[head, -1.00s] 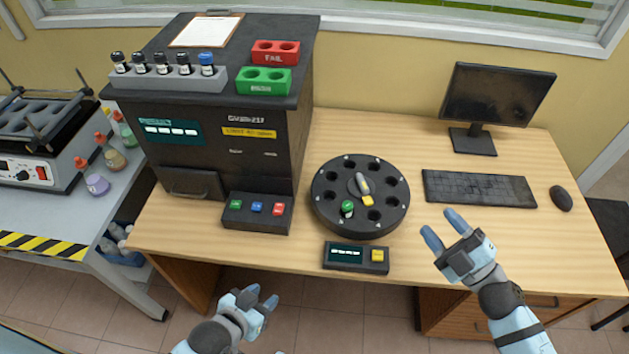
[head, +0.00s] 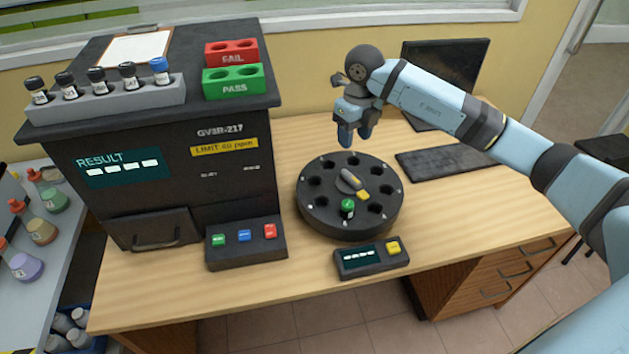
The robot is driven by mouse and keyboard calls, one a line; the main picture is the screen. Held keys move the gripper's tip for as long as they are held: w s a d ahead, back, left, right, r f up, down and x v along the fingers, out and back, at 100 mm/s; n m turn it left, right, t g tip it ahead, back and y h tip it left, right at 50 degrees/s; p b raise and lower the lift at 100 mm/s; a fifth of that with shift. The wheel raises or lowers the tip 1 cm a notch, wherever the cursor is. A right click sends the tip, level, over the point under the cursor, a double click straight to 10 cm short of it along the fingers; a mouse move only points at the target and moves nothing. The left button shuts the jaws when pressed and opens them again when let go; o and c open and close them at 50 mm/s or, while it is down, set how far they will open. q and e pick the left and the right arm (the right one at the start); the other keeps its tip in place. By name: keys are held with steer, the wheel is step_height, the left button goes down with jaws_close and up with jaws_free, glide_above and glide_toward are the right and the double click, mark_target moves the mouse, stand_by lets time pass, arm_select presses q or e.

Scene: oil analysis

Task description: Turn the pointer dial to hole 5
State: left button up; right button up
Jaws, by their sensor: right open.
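The pointer dial (head: 351,181) sits at the middle of a round black carousel (head: 320,222) on the desk. It is a grey knob with a yellow tip, and the tip points to the lower right, toward the front. Several holes ring the dial; their numbers are too small to read. A green-capped vial (head: 347,207) stands in a front hole. My right gripper (head: 355,136) is open, pointing down above the back rim of the carousel, apart from the dial. My left gripper is out of view.
A black analyser (head: 180,185) with a drawer and a three-button panel (head: 245,245) stands left. A small display box (head: 371,258) lies in front of the carousel. A keyboard (head: 455,155) and monitor (head: 455,70) are at the right, partly behind my right arm.

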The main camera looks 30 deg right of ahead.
mark_target(351, 176)
steer(key=f, duration=1.3)
steer(key=shift+w+d+f, duration=0.1)
steer(key=shift+d+f, duration=0.15)
steer(key=shift+d, duration=0.1)
jaws_close()
